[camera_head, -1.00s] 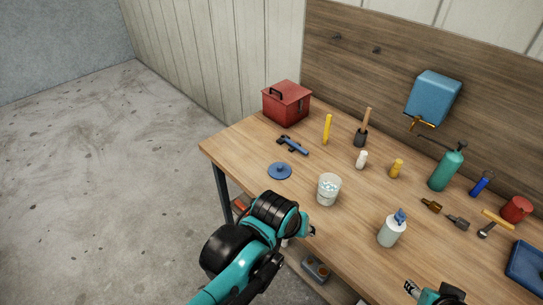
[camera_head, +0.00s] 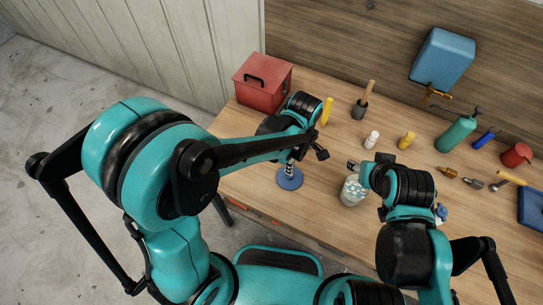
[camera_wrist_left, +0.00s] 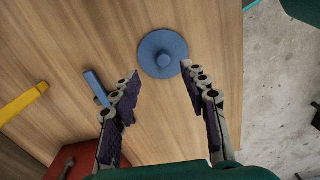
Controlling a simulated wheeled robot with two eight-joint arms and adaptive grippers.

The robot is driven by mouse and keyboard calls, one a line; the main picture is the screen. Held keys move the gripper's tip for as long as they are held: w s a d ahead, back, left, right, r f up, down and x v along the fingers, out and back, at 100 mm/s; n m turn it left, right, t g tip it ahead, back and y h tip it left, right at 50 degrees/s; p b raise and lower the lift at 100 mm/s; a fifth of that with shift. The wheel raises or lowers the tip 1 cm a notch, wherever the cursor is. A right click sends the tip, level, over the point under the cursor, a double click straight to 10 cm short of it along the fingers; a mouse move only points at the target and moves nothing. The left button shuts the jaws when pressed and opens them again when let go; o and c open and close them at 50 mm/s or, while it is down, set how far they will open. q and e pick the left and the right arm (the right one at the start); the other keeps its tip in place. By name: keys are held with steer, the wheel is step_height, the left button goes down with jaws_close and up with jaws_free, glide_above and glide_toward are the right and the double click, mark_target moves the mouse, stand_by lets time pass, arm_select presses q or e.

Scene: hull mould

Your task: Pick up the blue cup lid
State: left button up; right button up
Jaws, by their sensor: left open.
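The blue cup lid (camera_head: 290,180) is a round disc with a central knob, lying flat on the wooden table. It also shows in the left wrist view (camera_wrist_left: 163,62), just beyond and between my fingertips. My left gripper (camera_head: 290,167) is above the lid, pointing down, with its fingers (camera_wrist_left: 159,72) spread and nothing between them. The white cup (camera_head: 352,191) stands to the right of the lid, with pale bits in it. My right gripper (camera_head: 355,165) is over or beside the cup; its fingers are too small to tell open from shut.
A red toolbox (camera_head: 262,82) stands at the table's left back. A blue hammer (camera_wrist_left: 95,86) and a yellow stick (camera_wrist_left: 22,103) lie near the left fingers. White (camera_head: 371,140) and yellow (camera_head: 407,140) bottles stand behind the cup. The table edge lies close to the lid.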

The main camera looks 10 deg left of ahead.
mark_target(290, 177)
arm_select(q)
steer(key=shift+w+a+f, duration=0.15)
steer(key=shift+w+f, duration=0.05)
steer(key=shift+f, duration=0.4)
steer(key=f, duration=0.2)
steer(key=f+b, duration=0.1)
steer(key=f, duration=0.1)
steer(key=f+b, duration=0.1)
steer(key=shift+s+a+f, duration=0.25)
steer(key=shift+s+f, duration=0.05)
steer(key=shift+f, duration=0.1)
steer(key=shift+f+b, duration=0.4)
steer(key=shift+f, duration=0.1)
steer(key=c, duration=1)
arm_select(e)
step_height(290, 177, down, 3)
steer(key=shift+w+a+r, duration=0.1)
steer(key=shift+a+r, duration=0.05)
steer(key=shift+r, duration=0.05)
